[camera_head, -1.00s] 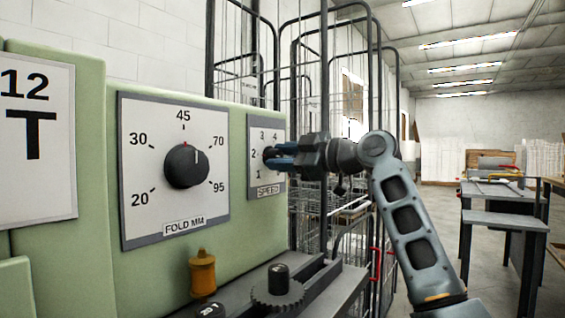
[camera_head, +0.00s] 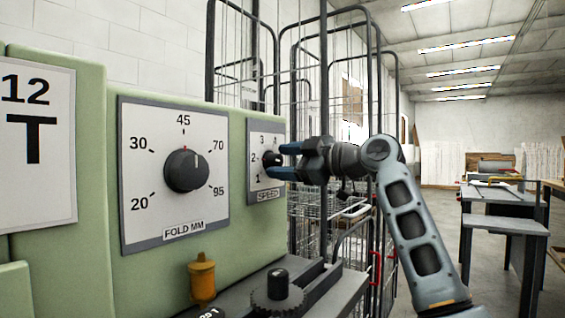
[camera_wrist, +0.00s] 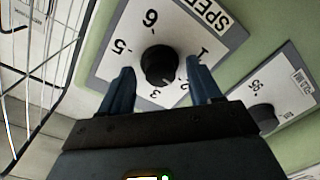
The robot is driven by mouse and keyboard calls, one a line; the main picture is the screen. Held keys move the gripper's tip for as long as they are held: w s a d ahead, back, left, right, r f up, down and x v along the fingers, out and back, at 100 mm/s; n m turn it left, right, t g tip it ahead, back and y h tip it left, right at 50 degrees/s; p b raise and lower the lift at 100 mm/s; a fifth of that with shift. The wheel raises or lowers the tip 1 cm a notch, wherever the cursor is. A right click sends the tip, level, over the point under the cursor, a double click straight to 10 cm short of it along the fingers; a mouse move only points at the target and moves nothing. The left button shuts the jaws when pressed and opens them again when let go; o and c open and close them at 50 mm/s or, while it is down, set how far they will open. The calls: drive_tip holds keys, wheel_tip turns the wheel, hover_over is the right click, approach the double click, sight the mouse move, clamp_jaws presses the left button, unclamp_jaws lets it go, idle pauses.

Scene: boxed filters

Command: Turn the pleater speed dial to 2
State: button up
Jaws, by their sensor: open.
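The speed dial is a black knob (camera_head: 272,158) on a white plate marked SPEED (camera_head: 265,183), on the right of the green panel. In the wrist view the knob (camera_wrist: 160,66) has a pale mark on the side facing the 2 and 3; I cannot tell exactly which number it points to. My gripper (camera_head: 279,161) is open in front of the plate, with its blue fingers spread. In the wrist view my gripper (camera_wrist: 160,72) has one finger on each side of the knob, with visible gaps.
A larger FOLD MM dial (camera_head: 186,171) is left of the speed dial. Wire cages (camera_head: 335,60) stand close behind my gripper. A table (camera_head: 504,222) is at the right.

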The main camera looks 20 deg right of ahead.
drive_tip(key=v, duration=0.7)
drive_tip(key=shift+f, duration=0.1)
